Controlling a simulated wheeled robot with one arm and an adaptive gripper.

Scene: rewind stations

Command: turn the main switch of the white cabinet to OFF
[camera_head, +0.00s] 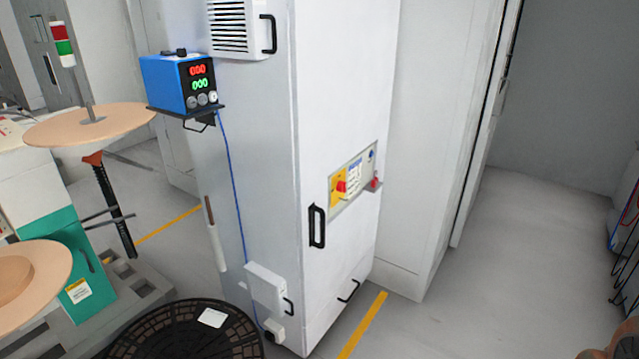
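The white cabinet (345,90) stands upright in the middle of the head view, its doors shut. A grey panel (357,178) is set in its right-hand face at mid height. On the panel's left part is the main switch (341,187), a red knob on a yellow plate. The knob's exact position is too small to tell. A black door handle (317,226) sits just below and left of the panel. My gripper is not in view.
A blue power unit (180,83) with red and green digits sits on a small shelf at the cabinet's left side. A black reel (185,335) lies at the front left, near wooden discs (90,124). Grey floor (520,270) lies open to the right, beyond a yellow line (363,325).

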